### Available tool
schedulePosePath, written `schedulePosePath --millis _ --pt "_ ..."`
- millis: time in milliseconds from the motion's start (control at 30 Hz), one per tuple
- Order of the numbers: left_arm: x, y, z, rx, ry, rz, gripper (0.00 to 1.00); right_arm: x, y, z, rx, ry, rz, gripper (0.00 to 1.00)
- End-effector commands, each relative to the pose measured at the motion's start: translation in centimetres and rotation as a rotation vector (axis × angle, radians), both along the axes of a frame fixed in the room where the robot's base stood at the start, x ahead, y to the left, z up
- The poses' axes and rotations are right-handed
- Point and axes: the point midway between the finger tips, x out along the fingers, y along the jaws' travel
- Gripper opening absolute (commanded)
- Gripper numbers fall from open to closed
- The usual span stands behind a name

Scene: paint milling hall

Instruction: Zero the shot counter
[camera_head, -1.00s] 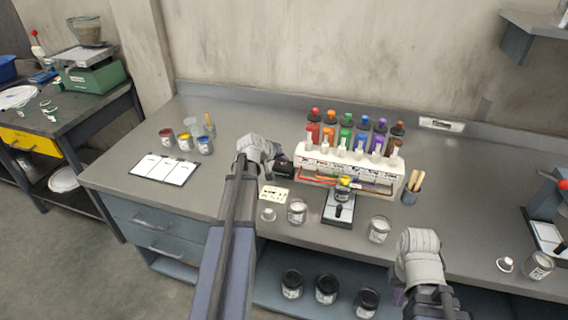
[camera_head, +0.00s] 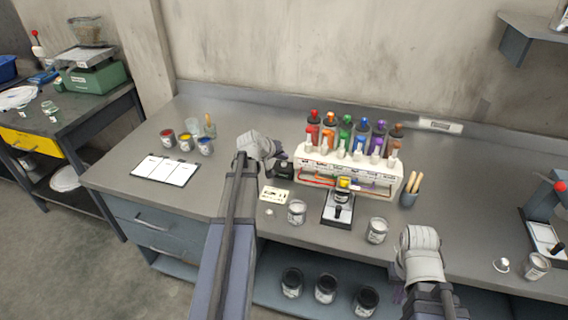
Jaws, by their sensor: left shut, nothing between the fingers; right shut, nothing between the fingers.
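A small black device (camera_head: 284,169), which may be the shot counter, stands on the bench left of the white dispenser rack (camera_head: 350,174). Its face is too small to read. My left gripper (camera_head: 281,155) is shut and empty, with its dark fingertips just above and behind the device; I cannot tell if they touch it. The rack holds several coloured bottles with white nozzles below them. A yellow-topped pot (camera_head: 343,184) stands on a small black-and-white stand in front of the rack. My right gripper (camera_head: 420,250) is shut and empty over the bench's front edge; its fingertips are mostly hidden.
A white card (camera_head: 276,194) lies in front of the device. Open tins (camera_head: 297,212) and (camera_head: 377,231) another tin stand near the front edge. A cup of sticks (camera_head: 409,196) is right of the rack. A chart (camera_head: 165,169) and small paint pots (camera_head: 186,142) are at left.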

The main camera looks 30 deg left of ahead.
Motion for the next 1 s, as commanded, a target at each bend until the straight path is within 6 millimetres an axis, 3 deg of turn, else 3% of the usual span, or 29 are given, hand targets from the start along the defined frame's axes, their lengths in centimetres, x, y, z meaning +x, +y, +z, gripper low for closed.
schedulePosePath --millis 567,1000 --pt "0.0 0.0 5.0 0.0 0.0 0.0 0.0 0.0 0.0 4.9 0.0 0.0 0.0 0.0" --pt "0.0 0.0 5.0 0.0 0.0 0.0 0.0 0.0 0.0 5.0 0.0 0.0 0.0 0.0"
